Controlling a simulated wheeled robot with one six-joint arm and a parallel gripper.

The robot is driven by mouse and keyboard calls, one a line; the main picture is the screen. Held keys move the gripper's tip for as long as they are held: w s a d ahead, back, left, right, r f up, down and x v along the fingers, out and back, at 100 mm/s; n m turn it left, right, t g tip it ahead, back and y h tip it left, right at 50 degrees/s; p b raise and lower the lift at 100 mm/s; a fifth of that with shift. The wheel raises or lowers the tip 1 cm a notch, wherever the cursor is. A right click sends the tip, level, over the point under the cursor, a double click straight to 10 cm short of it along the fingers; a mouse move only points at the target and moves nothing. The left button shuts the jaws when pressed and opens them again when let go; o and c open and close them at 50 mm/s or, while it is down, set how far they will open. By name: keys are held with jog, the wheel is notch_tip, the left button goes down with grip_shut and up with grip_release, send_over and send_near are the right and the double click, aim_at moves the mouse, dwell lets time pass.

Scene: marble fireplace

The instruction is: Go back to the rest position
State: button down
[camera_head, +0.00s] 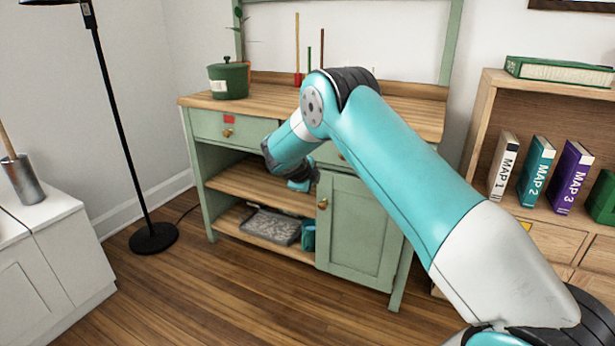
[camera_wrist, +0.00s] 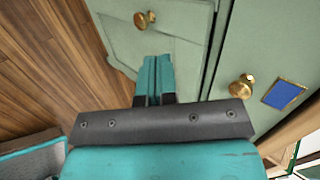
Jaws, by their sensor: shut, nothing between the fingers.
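My teal arm reaches from the lower right toward the green cabinet in the head view. My gripper (camera_head: 302,184) hangs low in front of the cabinet's open shelves, left of its closed door (camera_head: 358,235). In the wrist view my gripper (camera_wrist: 154,75) has its two teal fingers together, with nothing between them. Behind the fingers are green cabinet fronts with a brass knob (camera_wrist: 144,19) and another brass knob (camera_wrist: 241,87). Whether the fingers touch the cabinet cannot be told.
The cabinet's wooden top (camera_head: 265,104) bears a green lidded pot (camera_head: 228,79). A grey tray (camera_head: 271,226) and a teal item (camera_head: 308,236) lie on the bottom shelf. A floor lamp (camera_head: 118,110) stands left, a bookcase (camera_head: 490,100) right. Floor is clear in front.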

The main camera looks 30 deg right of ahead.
jog(key=shift+v, duration=0.95)
jog(key=s+a+r+n+g+y, duration=0.1)
jog(key=s+a+r+n+y, duration=0.2)
jog(key=s+a+r+n, duration=0.4)
jog(key=s+a+r+n+y, duration=0.4)
jog(key=s+a+n, duration=0.4)
jog(key=a+n, duration=0.15)
jog(key=s+a+r+n+g+y, duration=0.1)
jog(key=s+a+r+n+g, duration=0.15)
jog(key=s+n, duration=0.55)
jog(key=s+a+r+n+g+y, duration=0.15)
jog(key=s+a+n, duration=0.3)
jog(key=s, duration=0.75)
jog(key=s+a+r+n+g+y, duration=0.1)
jog(key=s+a+r+n+y, duration=0.15)
jog(key=s+n, duration=0.6)
notch_tip(320, 180, up, 31)
jog(key=s+m+p, duration=0.1)
jog(key=m+p, duration=0.1)
jog(key=p, duration=3.1)
jog(key=shift+s+a+r+h, duration=0.2)
jog(key=shift+a+h, duration=0.05)
jog(key=shift+h, duration=0.05)
jog(key=shift+m, duration=0.25)
